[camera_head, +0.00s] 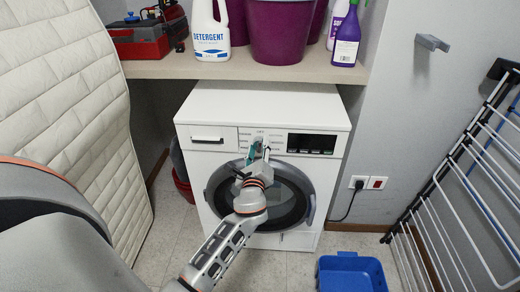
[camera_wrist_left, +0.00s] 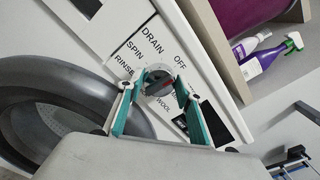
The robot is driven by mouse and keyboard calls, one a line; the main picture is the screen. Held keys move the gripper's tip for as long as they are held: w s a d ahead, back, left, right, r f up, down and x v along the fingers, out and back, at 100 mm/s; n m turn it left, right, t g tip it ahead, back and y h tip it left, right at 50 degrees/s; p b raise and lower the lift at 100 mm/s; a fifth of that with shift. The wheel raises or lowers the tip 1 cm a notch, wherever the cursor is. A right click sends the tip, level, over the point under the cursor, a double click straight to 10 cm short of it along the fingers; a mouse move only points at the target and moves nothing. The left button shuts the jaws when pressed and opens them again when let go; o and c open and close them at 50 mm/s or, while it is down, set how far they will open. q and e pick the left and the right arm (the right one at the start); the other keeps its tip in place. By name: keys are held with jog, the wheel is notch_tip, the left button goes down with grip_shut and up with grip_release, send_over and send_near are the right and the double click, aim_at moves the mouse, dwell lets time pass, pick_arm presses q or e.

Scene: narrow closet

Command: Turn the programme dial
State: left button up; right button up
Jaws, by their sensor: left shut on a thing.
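My left gripper (camera_head: 258,150) reaches up to the panel from below, in front of the round door (camera_head: 222,192). Its teal fingers (camera_wrist_left: 157,85) are shut on the dial, one on each side, and they hide part of it and some of the labels. My right gripper is not in view.
A shelf (camera_head: 180,68) above the machine holds a detergent bottle (camera_head: 211,35), a purple bucket (camera_head: 278,35) and a purple bottle (camera_head: 346,38). A quilted mattress (camera_head: 75,90) stands at left. A drying rack (camera_head: 440,185) and a blue crate (camera_head: 350,258) are at right.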

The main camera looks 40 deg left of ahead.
pick_arm(q)
jog(key=shift+f+n, duration=0.1)
jog(key=shift+n, duration=0.3)
dwell(0.3)
jog(key=o, duration=1.1)
jog(key=shift+c, duration=0.2)
jog(key=shift+s, duration=0.2)
jog(key=v, duration=1.1)
jog(key=shift+s+d, duration=0.15)
jog(key=shift+s, duration=0.2)
